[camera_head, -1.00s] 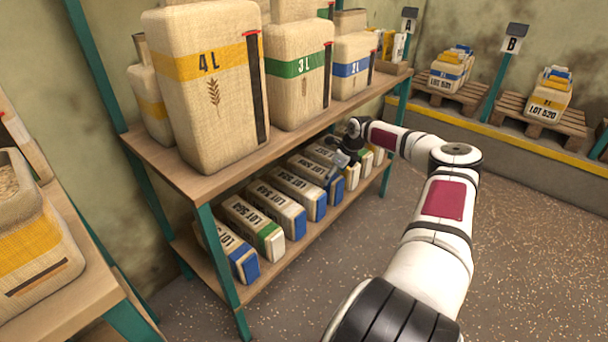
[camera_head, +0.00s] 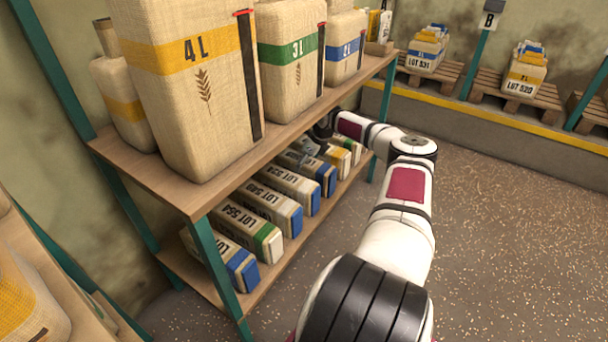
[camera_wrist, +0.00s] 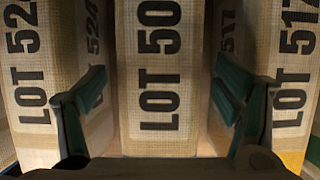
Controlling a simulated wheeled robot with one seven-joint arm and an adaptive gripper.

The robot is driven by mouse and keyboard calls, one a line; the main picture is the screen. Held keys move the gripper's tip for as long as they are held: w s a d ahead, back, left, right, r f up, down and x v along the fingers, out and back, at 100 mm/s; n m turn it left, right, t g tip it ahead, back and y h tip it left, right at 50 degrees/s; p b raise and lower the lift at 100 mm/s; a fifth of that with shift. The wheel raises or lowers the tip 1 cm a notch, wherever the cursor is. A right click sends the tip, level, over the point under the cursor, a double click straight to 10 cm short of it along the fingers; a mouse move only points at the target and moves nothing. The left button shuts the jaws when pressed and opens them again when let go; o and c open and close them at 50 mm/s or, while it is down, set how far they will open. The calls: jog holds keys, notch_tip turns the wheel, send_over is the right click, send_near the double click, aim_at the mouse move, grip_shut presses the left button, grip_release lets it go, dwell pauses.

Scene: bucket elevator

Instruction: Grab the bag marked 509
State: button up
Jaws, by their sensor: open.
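In the wrist view, a pale sack-cloth bag (camera_wrist: 158,60) faces me in the middle, with black print reading "LOT 50" and its last digit cut off at the top edge. My gripper (camera_wrist: 161,70) is open, one dark green finger on each side of this bag, apparently in the gaps beside it. I cannot tell whether the fingers touch it. In the head view, my gripper (camera_head: 308,148) is at the row of bags on the lower shelf, below the upper board. My arm and the neighbouring bags partly hide the bag there.
In the wrist view, a bag marked 524 (camera_wrist: 30,75) stands close on the left and one marked 517 (camera_wrist: 292,75) on the right. The upper shelf board (camera_head: 150,180) carries big sacks. Lower-shelf bags include LOT 554 (camera_head: 240,220). Open floor (camera_head: 510,230) lies to the right.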

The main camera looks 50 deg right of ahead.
jog(key=b+x, duration=0.2)
jog(key=x, duration=0.2)
jog(key=shift+f, duration=0.2)
jog(key=c, duration=1.7)
jog(key=shift+r, duration=0.15)
jog(key=shift+c, duration=0.8)
jog(key=shift+w+r, duration=0.1)
